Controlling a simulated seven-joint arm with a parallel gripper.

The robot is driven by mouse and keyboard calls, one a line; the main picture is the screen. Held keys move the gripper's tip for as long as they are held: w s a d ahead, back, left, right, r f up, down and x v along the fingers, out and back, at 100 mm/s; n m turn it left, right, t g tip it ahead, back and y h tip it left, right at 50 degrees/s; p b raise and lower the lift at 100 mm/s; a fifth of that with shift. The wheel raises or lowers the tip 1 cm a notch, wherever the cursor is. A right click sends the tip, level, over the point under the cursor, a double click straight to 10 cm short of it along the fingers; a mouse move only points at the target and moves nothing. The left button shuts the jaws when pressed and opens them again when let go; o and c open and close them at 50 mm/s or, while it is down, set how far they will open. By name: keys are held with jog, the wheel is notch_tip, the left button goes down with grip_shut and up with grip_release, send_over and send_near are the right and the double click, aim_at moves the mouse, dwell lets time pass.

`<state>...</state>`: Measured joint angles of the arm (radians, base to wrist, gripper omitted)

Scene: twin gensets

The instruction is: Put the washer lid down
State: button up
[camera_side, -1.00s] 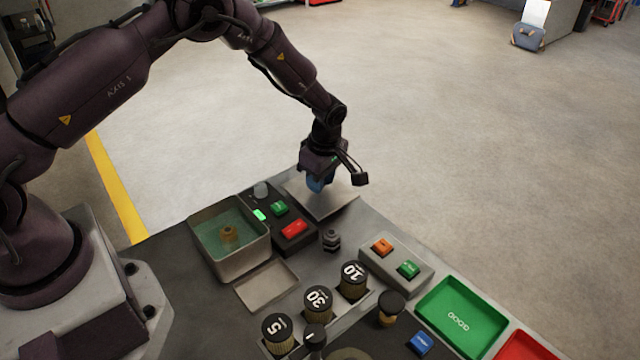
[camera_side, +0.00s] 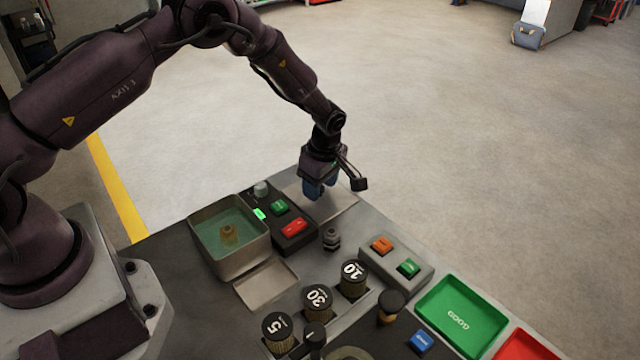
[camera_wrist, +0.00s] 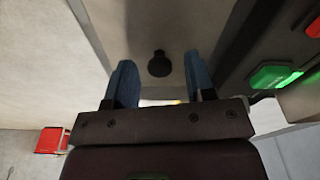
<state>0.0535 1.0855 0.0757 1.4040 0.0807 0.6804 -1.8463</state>
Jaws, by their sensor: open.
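The washer lid (camera_side: 338,207) is a flat grey metal plate at the far corner of the bench, behind the button panel. In the wrist view its grey surface (camera_wrist: 178,20) carries a round black knob (camera_wrist: 159,65). My gripper (camera_side: 318,193) is low over the lid, pointing down. In the wrist view the blue fingers of my gripper (camera_wrist: 160,78) are spread apart, one on each side of the knob, with a gap to it. The open metal washer tank (camera_side: 203,250) holds greenish liquid and a small brass-coloured part (camera_side: 229,233).
A dark panel with a green button (camera_side: 280,208) and a red button (camera_side: 293,227) stands between tank and lid. A shallow metal tray (camera_side: 267,283), a small dark fitting (camera_side: 331,239) and several black-capped cylinders stand nearer. A green GOOD tray (camera_side: 428,296) is at right.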

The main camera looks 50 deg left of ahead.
notch_tip(320, 180, up, 12)
jog(key=d, duration=0.1)
notch_tip(320, 180, up, 9)
jog(key=m+t, duration=0.1)
jog(key=m, duration=0.2)
send_over(325, 199)
jog(key=s, duration=0.3)
jog(key=s+r+m+t+h, duration=0.1)
jog(key=s+r+m+t, duration=0.1)
jog(key=s+r+m, duration=0.55)
jog(key=s+r+m+t, duration=0.2)
jog(key=s+r+m, duration=0.3)
jog(key=s, duration=1.3)
jog(key=m, duration=0.4)
jog(key=shift+d+m+t, duration=0.15)
jog(key=shift+m+t, duration=0.2)
jog(key=shift+t, duration=0.05)
